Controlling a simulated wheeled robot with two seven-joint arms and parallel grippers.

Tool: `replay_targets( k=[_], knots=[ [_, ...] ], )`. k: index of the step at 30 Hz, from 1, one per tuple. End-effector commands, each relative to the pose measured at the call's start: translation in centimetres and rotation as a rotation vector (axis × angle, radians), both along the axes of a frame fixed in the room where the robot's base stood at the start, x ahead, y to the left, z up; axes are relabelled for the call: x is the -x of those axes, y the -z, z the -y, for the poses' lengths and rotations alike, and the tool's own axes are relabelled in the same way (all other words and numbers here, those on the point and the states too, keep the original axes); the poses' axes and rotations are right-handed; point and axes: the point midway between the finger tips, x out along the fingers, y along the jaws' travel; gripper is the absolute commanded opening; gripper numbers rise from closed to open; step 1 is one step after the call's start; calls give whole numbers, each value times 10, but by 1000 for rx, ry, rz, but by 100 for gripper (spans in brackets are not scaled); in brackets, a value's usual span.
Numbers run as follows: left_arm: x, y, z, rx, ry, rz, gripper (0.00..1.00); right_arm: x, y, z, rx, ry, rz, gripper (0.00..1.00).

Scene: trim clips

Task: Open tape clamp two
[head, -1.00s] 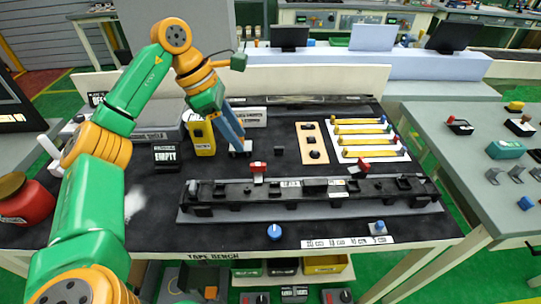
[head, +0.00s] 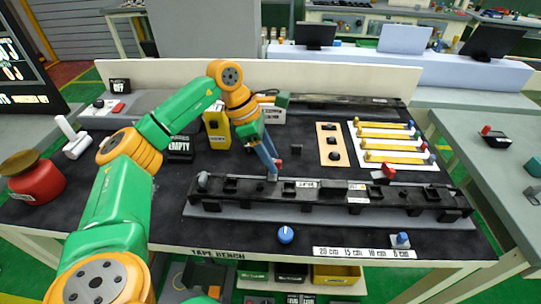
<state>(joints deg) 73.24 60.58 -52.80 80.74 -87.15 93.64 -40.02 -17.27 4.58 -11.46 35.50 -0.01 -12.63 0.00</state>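The long black tape fixture (head: 330,193) lies along the front of the tape bench. A red clamp handle (head: 384,173) stands up at the right part of its back edge. A second red handle (head: 279,163) shows farther left, partly hidden behind my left gripper. I cannot read which one is numbered two. My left gripper (head: 270,172) points down, its blue fingers right at the left red handle. Whether they touch it, or are open or shut, I cannot tell. My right gripper is not in view.
A blue knob (head: 285,235) and a small blue-topped part (head: 402,240) sit at the front edge. A tray with yellow strips (head: 391,145) and a wooden plate (head: 331,146) lie behind the fixture.

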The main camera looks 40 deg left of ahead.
Motion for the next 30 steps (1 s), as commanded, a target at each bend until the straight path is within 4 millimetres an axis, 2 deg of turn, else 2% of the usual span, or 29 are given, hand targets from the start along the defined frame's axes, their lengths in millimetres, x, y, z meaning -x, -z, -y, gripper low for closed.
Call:
replay_targets(
  k=[1,4,17,23,30],
  knots=[
    [0,0,0,0,0,0,26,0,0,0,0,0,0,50],
    [0,0,0,0,0,0,0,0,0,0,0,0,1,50],
    [0,0,0,0,-43,1,0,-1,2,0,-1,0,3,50],
    [1,1,1,-1,-160,0,0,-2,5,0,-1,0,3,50],
    [2,1,2,-1,-377,2,0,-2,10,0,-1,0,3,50]
  ],
)
